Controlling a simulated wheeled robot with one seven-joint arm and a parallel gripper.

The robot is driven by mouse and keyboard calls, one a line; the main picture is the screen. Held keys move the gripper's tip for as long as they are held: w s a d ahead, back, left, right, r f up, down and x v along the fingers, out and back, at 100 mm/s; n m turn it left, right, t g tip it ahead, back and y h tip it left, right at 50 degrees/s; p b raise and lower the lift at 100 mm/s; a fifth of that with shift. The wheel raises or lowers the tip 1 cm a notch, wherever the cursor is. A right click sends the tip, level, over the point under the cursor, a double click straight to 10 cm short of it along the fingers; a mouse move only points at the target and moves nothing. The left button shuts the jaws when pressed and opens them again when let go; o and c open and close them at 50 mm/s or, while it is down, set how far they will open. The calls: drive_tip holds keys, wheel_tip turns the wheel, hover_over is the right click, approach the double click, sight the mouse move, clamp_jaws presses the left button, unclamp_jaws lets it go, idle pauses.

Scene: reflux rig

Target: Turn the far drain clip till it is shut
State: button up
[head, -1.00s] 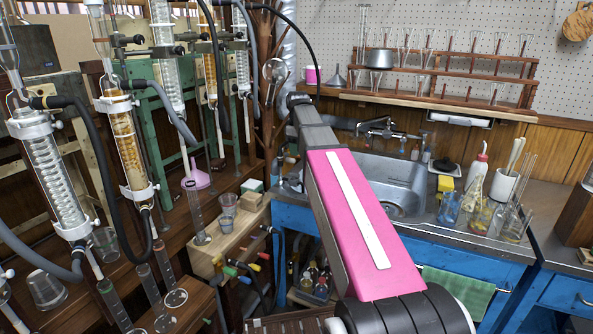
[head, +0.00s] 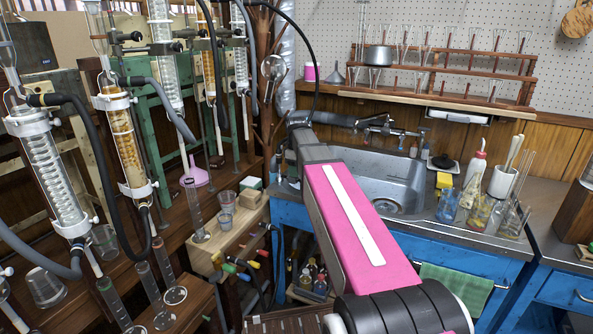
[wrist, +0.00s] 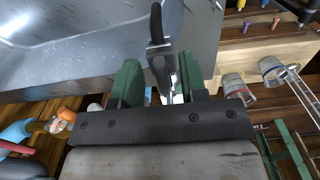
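My gripper (wrist: 160,60) is seen from above in the wrist view, its two green fingers apart. A dark lever-like piece with bright metal below it (wrist: 160,45) lies between the fingertips. It may be the far drain clip, but I cannot tell for sure, nor whether the fingers touch it or how far it is turned. In the head view my arm reaches to the back edge of the sink (head: 402,188), by the dark metal fittings there. My gripper is hard to separate from those fittings, and no clip shows clearly.
The wooden bench (head: 238,232) with clear cups and coloured taps stands left of the sink. Glass condensers (head: 125,140) with black hoses fill the left. Bottles and glassware (head: 485,215) stand right of the sink. A glass rack (head: 440,82) hangs behind.

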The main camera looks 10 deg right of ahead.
clamp_jaws()
drive_tip(key=shift+m, duration=0.3)
drive_tip(key=m, duration=0.6)
drive_tip(key=shift+s+a, duration=0.3)
drive_tip(key=shift+a, duration=0.05)
drive_tip(key=m, duration=0.3)
drive_tip(key=shift+a+m, duration=0.25)
drive_tip(key=shift+m, duration=0.15)
drive_tip(key=shift+a+m, duration=0.2)
drive_tip(key=shift+m, duration=1.4)
